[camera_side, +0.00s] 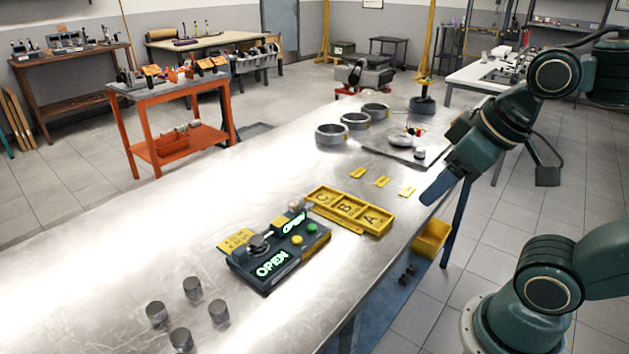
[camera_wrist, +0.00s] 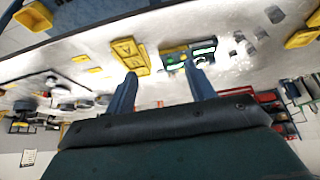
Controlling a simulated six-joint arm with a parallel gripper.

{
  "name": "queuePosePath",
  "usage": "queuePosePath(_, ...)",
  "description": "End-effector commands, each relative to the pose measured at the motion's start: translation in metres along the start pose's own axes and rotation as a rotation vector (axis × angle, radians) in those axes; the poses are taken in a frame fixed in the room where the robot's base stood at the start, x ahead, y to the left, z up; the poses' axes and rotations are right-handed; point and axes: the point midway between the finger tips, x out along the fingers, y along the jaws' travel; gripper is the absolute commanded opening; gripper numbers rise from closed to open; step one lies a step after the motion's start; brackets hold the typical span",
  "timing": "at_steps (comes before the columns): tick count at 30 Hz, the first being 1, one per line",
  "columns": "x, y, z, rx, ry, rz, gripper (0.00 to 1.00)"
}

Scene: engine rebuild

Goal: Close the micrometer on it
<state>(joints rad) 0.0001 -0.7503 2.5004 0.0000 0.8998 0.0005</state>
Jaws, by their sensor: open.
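The micrometer station (camera_side: 275,250) is a dark box on the steel bench with two green displays reading OPEN, and a green and a yellow button. A black rounded part sits on its left side, and a small pale round piece (camera_side: 294,205) shows at its far end; I cannot tell whether a part lies between the jaws. In the wrist view the station (camera_wrist: 190,55) shows beyond the fingertips. My gripper (camera_wrist: 160,72) is open and empty. In the side view its blue fingers (camera_side: 440,188) hang above the bench's right edge, well away from the station.
A yellow tray (camera_side: 350,210) marked A, B, C lies beside the station, with small yellow tags (camera_side: 382,181) behind it. Several grey cylinders (camera_side: 192,289) stand at the front left. Metal rings (camera_side: 355,121) stand farther back. A yellow bin (camera_side: 432,237) hangs at the bench's right edge.

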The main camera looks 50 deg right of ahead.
Motion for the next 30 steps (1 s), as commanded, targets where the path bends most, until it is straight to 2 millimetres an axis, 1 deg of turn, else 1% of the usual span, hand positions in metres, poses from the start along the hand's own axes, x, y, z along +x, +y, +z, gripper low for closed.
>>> queuePosePath(14, 0.0, 0.0, 0.0, -0.001, 0.0, 0.0, 0.54)
queuePosePath(15, 0.0, 0.0, 0.0, -0.001, 0.0, 0.0, 0.48)
queuePosePath(20, -0.001, 0.0, -0.004, 0.006, -0.004, 0.0, 0.48)
queuePosePath(23, -0.001, 0.0, -0.01, 0.019, -0.016, 0.0, 0.48)
queuePosePath(26, -0.002, 0.0, -0.021, 0.044, -0.036, 0.0, 0.48)
queuePosePath(30, -0.002, -0.001, -0.045, 0.094, -0.073, 0.002, 0.48)
